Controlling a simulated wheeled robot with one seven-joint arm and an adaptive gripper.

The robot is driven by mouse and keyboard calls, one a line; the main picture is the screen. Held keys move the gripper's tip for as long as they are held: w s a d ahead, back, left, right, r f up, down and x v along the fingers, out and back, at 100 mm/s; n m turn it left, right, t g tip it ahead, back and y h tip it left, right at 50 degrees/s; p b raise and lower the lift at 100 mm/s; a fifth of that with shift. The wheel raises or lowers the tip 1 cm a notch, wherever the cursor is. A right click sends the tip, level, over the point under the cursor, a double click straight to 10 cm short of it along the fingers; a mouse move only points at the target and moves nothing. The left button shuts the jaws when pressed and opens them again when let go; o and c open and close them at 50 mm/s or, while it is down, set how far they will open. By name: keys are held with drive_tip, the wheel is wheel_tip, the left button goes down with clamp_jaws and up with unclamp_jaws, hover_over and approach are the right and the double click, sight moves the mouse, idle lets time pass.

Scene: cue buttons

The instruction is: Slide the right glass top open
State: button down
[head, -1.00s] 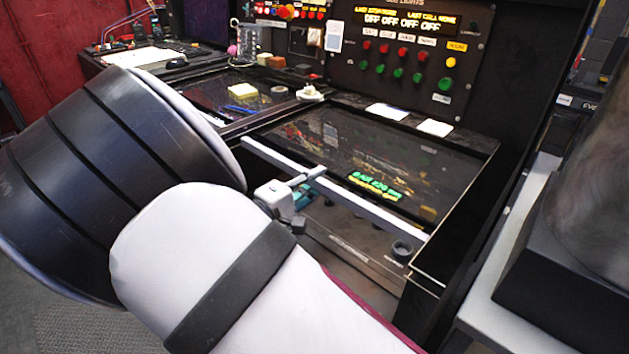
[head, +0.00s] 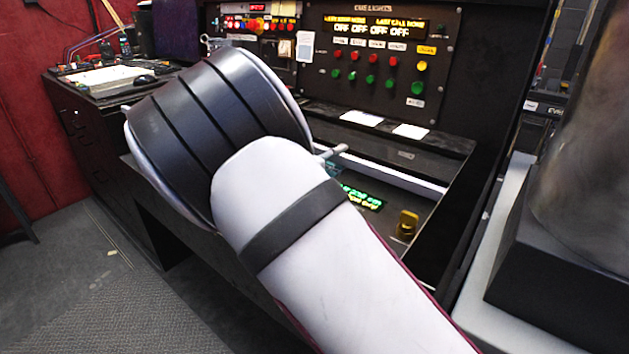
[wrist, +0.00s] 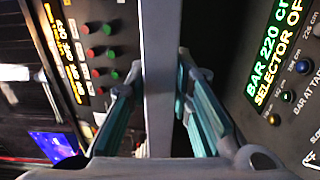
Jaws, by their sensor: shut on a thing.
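The right glass top's pale front rail (head: 400,181) shows in the head view, running across the right console bay near its back. In the wrist view the grey rail (wrist: 158,100) passes between the two fingers of my gripper (wrist: 159,75), which is shut on it. In the head view my arm hides most of the gripper; only a grey finger part (head: 335,152) shows beside the rail.
The upright cue light panel (head: 375,65) with red, green and yellow buttons stands behind the bay. Two white papers (head: 410,131) lie on the ledge before it. The bay's dark right wall (head: 455,225) is close to my arm. Open floor (head: 75,275) lies at the left.

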sight(359, 142)
drive_tip(key=b+x, duration=0.3)
drive_tip(key=x, duration=0.6)
drive_tip(key=shift+w+d, duration=0.25)
drive_tip(key=shift+w, duration=0.05)
drive_tip(key=c, duration=1.4)
unclamp_jaws()
drive_tip(key=v, duration=1.2)
